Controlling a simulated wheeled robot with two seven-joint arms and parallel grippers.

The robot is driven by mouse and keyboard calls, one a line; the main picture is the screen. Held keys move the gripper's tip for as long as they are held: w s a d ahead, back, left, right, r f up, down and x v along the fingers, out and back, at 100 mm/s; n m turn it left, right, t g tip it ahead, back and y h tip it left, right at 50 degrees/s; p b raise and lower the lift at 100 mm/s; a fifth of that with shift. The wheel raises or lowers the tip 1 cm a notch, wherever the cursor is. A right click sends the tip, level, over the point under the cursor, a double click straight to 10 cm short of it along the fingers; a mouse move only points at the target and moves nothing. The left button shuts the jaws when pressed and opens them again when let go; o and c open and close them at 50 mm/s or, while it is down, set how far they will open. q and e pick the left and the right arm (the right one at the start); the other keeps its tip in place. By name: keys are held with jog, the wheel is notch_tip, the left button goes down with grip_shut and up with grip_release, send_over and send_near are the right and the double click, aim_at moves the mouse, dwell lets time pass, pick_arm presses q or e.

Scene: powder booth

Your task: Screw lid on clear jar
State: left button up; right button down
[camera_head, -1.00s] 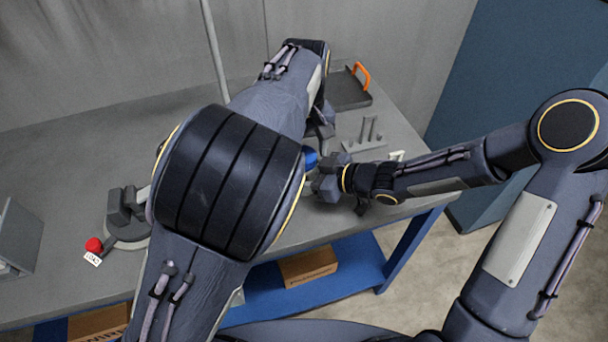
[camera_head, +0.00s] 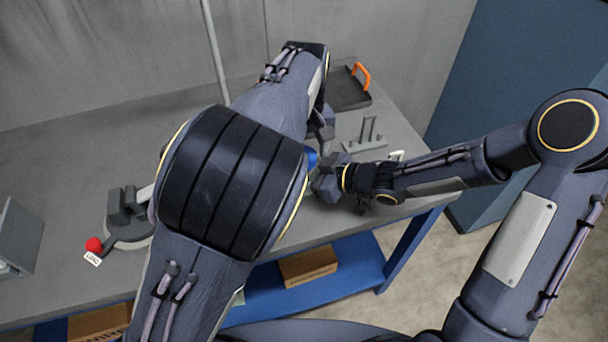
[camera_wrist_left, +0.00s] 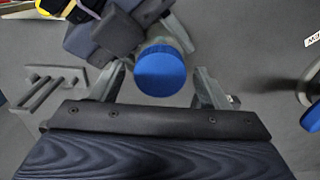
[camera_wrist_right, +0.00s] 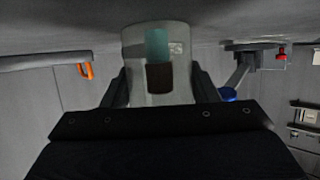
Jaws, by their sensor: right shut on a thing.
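The blue lid (camera_wrist_left: 160,72) is at the top of the clear jar (camera_wrist_left: 168,36) in the left wrist view; how tightly it sits cannot be told. My left gripper (camera_wrist_left: 160,78) is open, with one finger on each side of the lid and a gap on both sides. My right gripper (camera_wrist_right: 160,88) is shut on the clear jar, which shows between its fingers in the right wrist view (camera_wrist_right: 135,50). In the head view, a bit of the blue lid (camera_head: 311,158) shows between my two arms. My left arm hides most of the jar there.
A grey peg rack (camera_head: 364,140) and a dark tray (camera_head: 347,92) with an orange handle stand at the table's right end. A grey fixture (camera_head: 128,230) with a red knob (camera_head: 94,245) stands at the left. Boxes lie on the blue shelf (camera_head: 345,268) below.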

pick_arm(q)
jog(key=shift+r, duration=2.3)
jog(key=o, duration=0.6)
jog(key=shift+c, duration=0.2)
notch_tip(320, 180, up, 12)
